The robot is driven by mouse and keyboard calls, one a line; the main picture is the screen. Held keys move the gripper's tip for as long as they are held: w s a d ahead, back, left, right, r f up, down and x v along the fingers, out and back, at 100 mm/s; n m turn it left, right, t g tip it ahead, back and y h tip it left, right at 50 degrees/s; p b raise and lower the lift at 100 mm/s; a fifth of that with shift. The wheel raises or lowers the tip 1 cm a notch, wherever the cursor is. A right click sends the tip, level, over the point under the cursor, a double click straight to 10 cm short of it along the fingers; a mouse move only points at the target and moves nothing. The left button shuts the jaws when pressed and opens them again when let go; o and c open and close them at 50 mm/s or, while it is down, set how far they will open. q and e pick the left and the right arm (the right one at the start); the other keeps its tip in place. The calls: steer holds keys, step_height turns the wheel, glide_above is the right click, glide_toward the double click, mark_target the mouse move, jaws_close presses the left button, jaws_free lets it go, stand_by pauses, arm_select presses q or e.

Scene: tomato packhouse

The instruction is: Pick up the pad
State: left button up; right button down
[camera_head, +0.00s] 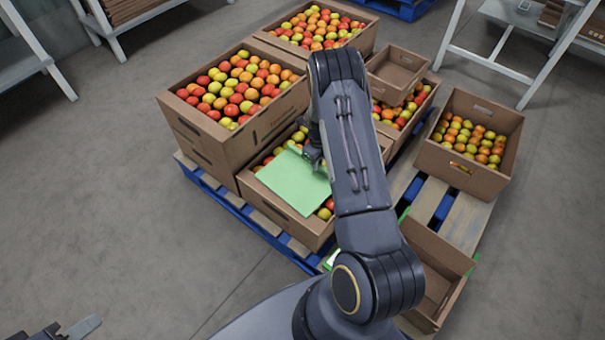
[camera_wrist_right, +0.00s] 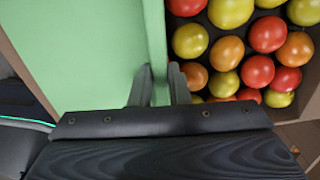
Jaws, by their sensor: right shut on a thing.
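The pad is a flat light-green sheet (camera_head: 295,182) over the tomatoes of the front middle carton on the pallet. My right gripper (camera_head: 314,157) is at the pad's far right edge, and my right arm hides part of that area. In the right wrist view the pad (camera_wrist_right: 80,50) fills the left side, and the fingers of my right gripper (camera_wrist_right: 164,85) are shut on its edge. I cannot tell whether the pad still touches the tomatoes. My left gripper (camera_head: 80,327) is partly in view at the lower left corner, away from the pad; its opening is unclear.
A blue and wooden pallet (camera_head: 235,200) bears several tomato cartons. A taller carton stack (camera_head: 215,145) stands left of the pad, and another carton (camera_head: 465,180) is at the right. A small empty box (camera_head: 398,72) sits behind my arm. Grey floor is clear at left.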

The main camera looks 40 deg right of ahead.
steer(key=shift+r, duration=0.15)
steer(key=shift+r, duration=0.3)
step_height(320, 180, up, 2)
steer(key=shift+r+p, duration=0.2)
steer(key=shift+p, duration=0.65)
steer(key=s+a+r+p, duration=0.5)
steer(key=s+a+r, duration=0.4)
steer(key=s+r, duration=0.15)
steer(key=w+a+r+n, duration=0.4)
steer(key=a+r+n, duration=0.4)
steer(key=n, duration=0.8)
steer(key=w+a+r+n, duration=0.55)
steer(key=r+n, duration=0.45)
steer(key=n, duration=0.7)
step_height(320, 180, up, 13)
steer(key=s+p, duration=0.2)
steer(key=p, duration=1.9)
steer(key=shift+s+a+n+p, duration=0.15)
steer(key=shift+s+n+p, duration=0.15)
steer(key=shift+s+p, duration=0.1)
